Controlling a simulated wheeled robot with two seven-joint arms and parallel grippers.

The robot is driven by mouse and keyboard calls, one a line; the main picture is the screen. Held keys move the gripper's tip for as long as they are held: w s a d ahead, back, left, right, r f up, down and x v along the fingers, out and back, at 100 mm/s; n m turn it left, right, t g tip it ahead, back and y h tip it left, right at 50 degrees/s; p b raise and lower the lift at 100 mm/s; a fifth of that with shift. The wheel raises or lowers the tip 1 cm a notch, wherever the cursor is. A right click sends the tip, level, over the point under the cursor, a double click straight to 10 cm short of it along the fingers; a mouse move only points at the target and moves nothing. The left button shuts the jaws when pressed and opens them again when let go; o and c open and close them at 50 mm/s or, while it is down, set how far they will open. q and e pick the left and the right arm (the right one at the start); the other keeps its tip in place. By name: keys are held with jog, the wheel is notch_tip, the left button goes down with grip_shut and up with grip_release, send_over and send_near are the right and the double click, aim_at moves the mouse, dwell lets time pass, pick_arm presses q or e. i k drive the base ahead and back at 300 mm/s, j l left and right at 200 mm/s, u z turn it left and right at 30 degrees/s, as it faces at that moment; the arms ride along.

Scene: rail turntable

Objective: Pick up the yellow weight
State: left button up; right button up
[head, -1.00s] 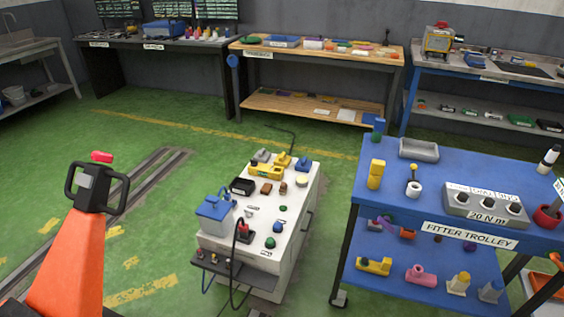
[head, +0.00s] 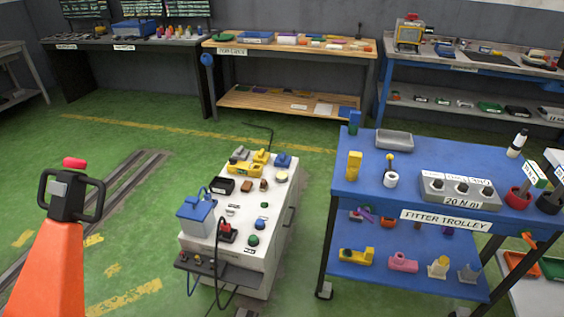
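Several yellow things are in the head view, and none is clearly marked as the weight. A yellow upright block (head: 354,165) stands at the left end of the blue fitter trolley's top. A yellow piece (head: 244,168) sits at the far end of the white cabinet's top. Another yellow part (head: 355,257) lies on the trolley's lower shelf. Neither of my grippers is in view.
The white cabinet (head: 210,262) stands mid-floor, with the blue fitter trolley (head: 400,214) to its right. An orange post with a black handle (head: 72,195) rises at the front left. A wooden workbench (head: 290,52) stands behind. Green floor lies between.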

aim_at(262, 157)
jog(key=i+j+z, duration=0.15)
jog(key=i+z, duration=0.2)
jog(key=i, duration=0.2)
jog(key=i+j+z, duration=0.4)
jog(key=i, duration=0.15)
jog(key=i+j+z, duration=0.35)
jog(key=i, duration=0.2)
